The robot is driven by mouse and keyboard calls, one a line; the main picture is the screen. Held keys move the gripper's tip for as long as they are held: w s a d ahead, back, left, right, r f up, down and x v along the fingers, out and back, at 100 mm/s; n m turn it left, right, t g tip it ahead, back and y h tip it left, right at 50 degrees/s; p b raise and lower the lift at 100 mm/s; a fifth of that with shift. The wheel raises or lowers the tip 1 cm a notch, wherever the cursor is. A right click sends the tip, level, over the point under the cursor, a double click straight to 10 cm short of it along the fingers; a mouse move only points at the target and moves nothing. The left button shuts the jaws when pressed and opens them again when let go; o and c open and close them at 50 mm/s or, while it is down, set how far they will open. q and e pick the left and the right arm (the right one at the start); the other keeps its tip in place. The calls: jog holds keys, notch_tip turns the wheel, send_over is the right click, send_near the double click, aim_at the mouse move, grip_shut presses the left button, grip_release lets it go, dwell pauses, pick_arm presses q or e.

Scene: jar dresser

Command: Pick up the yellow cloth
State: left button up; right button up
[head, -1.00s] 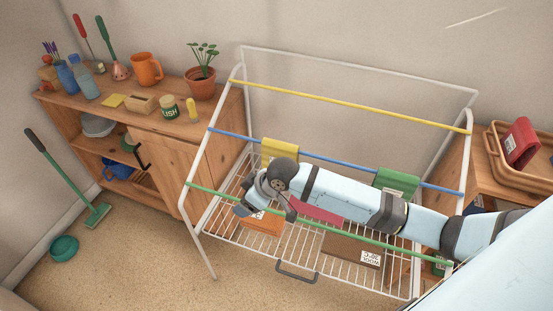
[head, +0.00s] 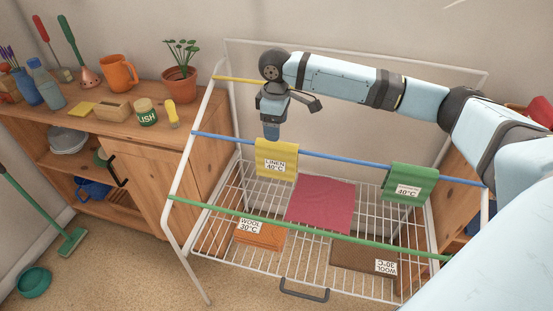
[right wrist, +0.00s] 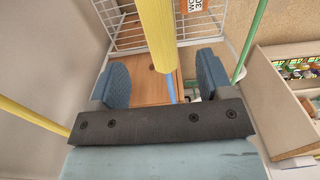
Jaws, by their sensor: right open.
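The yellow cloth (head: 277,160) hangs folded over the blue rail (head: 340,158) of the drying rack, with a "LINEN 40°C" label on its front. In the right wrist view the yellow cloth (right wrist: 157,32) shows nearly edge-on, in line with the space between the fingers. My right gripper (head: 271,133) is just above the cloth's left part, pointing down. In the right wrist view my right gripper (right wrist: 163,75) is open, with one blue pad on each side and nothing held. My left gripper is not in view.
A green cloth (head: 410,183) hangs farther right on the blue rail. A yellow rail (head: 237,80) stands behind and a green rail (head: 300,231) in front. Red (head: 320,203), orange (head: 262,234) and brown (head: 362,256) cloths lie on the wire shelf. A wooden dresser stands left.

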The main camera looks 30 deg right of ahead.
aim_at(277, 150)
notch_tip(277, 150, down, 4)
jog(key=shift+f, duration=0.1)
notch_tip(277, 150, down, 5)
jog(key=shift+s+d+f+b, duration=0.1)
jog(key=shift+b, duration=0.85)
jog(key=c, duration=1)
